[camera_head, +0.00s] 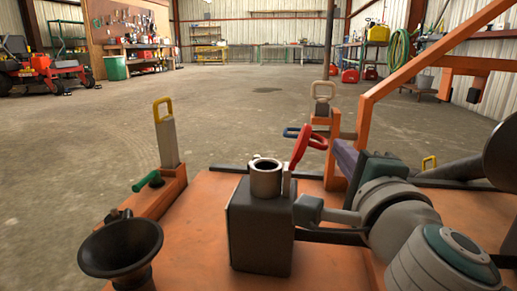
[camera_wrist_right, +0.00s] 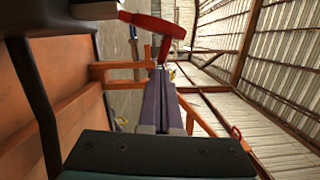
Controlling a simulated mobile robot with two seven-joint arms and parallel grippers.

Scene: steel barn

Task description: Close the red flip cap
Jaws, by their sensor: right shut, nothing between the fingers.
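The red flip cap (camera_head: 301,146) stands open, tilted steeply up at the right side of a short grey pipe (camera_head: 266,178) on a dark box. The pipe's mouth is uncovered. In the right wrist view the red cap (camera_wrist_right: 152,24) shows near the top, beyond the fingertips. My right gripper (camera_head: 340,151) is to the right of the cap, apart from it, with its purple fingers shut and empty. The shut fingers also fill the middle of the right wrist view (camera_wrist_right: 161,72). My left gripper is not in view.
A blue ring handle (camera_head: 318,139) sits just behind the cap. An orange frame (camera_head: 378,90) rises behind my right gripper. A black funnel (camera_head: 121,247) and a yellow-handled lever (camera_head: 166,140) stand on the left of the orange deck. Open concrete floor lies beyond.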

